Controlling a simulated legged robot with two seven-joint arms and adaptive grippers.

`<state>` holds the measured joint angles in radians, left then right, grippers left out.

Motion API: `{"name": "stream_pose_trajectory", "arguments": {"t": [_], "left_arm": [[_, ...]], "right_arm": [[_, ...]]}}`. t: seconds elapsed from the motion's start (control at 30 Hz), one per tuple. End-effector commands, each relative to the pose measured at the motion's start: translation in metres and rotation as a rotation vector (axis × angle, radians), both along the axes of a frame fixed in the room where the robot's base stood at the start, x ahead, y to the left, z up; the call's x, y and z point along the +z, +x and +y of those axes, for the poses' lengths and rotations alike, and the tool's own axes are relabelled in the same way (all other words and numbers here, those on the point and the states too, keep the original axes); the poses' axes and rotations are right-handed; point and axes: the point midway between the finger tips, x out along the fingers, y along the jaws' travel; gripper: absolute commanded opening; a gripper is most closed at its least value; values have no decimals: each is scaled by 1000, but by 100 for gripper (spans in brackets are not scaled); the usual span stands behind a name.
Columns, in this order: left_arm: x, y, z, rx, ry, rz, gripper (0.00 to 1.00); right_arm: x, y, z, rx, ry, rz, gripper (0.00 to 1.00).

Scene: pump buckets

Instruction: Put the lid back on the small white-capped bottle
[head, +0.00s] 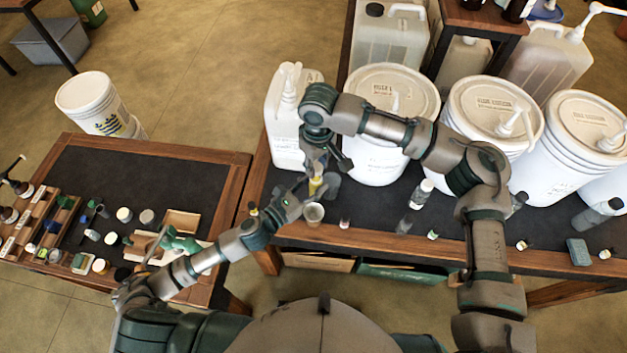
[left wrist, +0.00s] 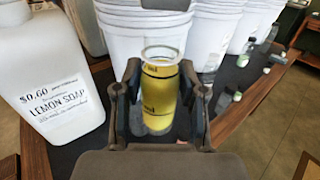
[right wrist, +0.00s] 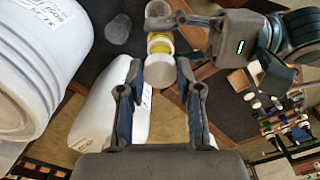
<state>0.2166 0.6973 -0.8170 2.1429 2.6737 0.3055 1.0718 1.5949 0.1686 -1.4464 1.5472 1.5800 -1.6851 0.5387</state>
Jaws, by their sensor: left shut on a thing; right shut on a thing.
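The small bottle, with yellow contents and a clear open neck, stands upright between the fingers of my left gripper (left wrist: 158,98); the bottle (left wrist: 163,95) shows best in the left wrist view. In the head view my left gripper (head: 305,192) reaches it from the lower left. My right gripper (right wrist: 160,75) is shut on the round white lid (right wrist: 161,74). In the right wrist view the lid appears close to the yellow bottle (right wrist: 160,42). In the head view my right gripper (head: 318,168) is above the bottle, and the lid there is hard to make out.
A white lemon soap jug (left wrist: 45,75) stands close by, and large white buckets (head: 390,100) line the back. A whitish cup (head: 315,213) and a dark cup (head: 332,184) are near the grippers. Several small bottles stand along the front. The left table (head: 140,180) has bare space at the back.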

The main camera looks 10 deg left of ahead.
Motion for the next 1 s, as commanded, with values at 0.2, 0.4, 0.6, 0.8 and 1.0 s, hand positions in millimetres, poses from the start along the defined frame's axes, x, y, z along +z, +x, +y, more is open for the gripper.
{"name": "stream_pose_trajectory", "arguments": {"t": [0.2,0.4,0.6,0.8,1.0], "left_arm": [[0,0,1,0,-1,-1,0],[0,0,1,0,-1,-1,0],[0,0,1,0,-1,-1,0],[0,0,1,0,-1,-1,0],[0,0,0,0,-1,-1,0]], "right_arm": [[1,0,1,0,-3,1,21],[1,-1,1,0,-3,1,21],[-5,-1,1,1,-3,3,21],[-17,-1,1,2,-3,3,21],[-17,-1,1,2,-3,1,21]]}}
